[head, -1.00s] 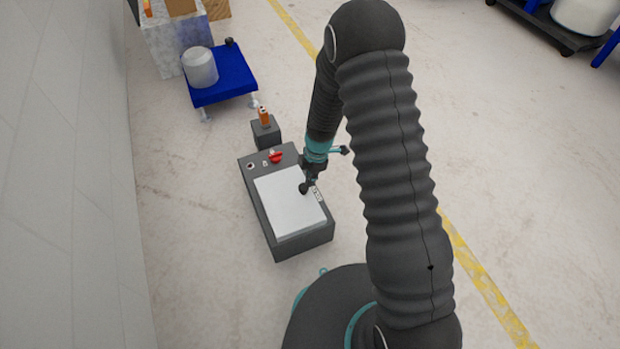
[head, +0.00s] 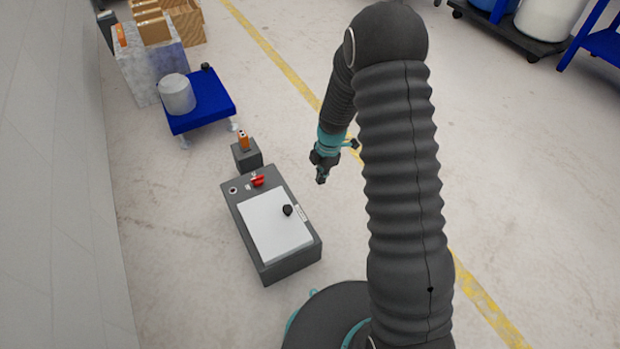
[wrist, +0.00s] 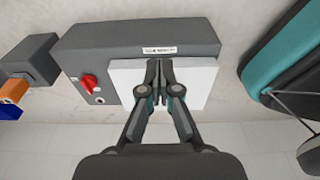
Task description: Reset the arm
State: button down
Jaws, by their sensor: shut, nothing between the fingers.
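My gripper (head: 321,177) hangs up and to the right of the grey machine in the head view, apart from it, its fingers shut and empty. In the wrist view my gripper (wrist: 160,68) shows its two fingers together in front of the white plate. The grey machine (head: 292,264) has a white plate (head: 268,240) on top, a red switch (head: 258,181) and a small black knob (head: 288,210) on the plate. The wrist view also shows the grey machine (wrist: 130,36), the white plate (wrist: 205,80) and the red switch (wrist: 88,84). The knob is not visible there.
A small dark block (head: 247,157) with an orange item (head: 243,139) stands behind the machine. A blue table (head: 212,107) with a whitish cylinder (head: 177,94) is farther back. A wall (head: 55,200) runs along the left.

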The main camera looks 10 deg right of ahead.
jog(key=shift+d, duration=0.2)
jog(key=s+d+r+m+t, duration=0.1)
jog(key=s+r+m+t, duration=0.1)
jog(key=s+r+m, duration=0.5)
jog(key=s+d+r+m+t+h+p, duration=0.1)
jog(key=s+r+m, duration=0.7)
jog(key=r, duration=1)
jog(key=s+d+r+m+t+p, duration=0.1)
jog(key=s+d+r+m+t, duration=0.2)
jog(key=s+r+m, duration=0.4)
jog(key=s+r, duration=0.6)
jog(key=shift+h, duration=0.3)
jog(key=shift+s, duration=0.1)
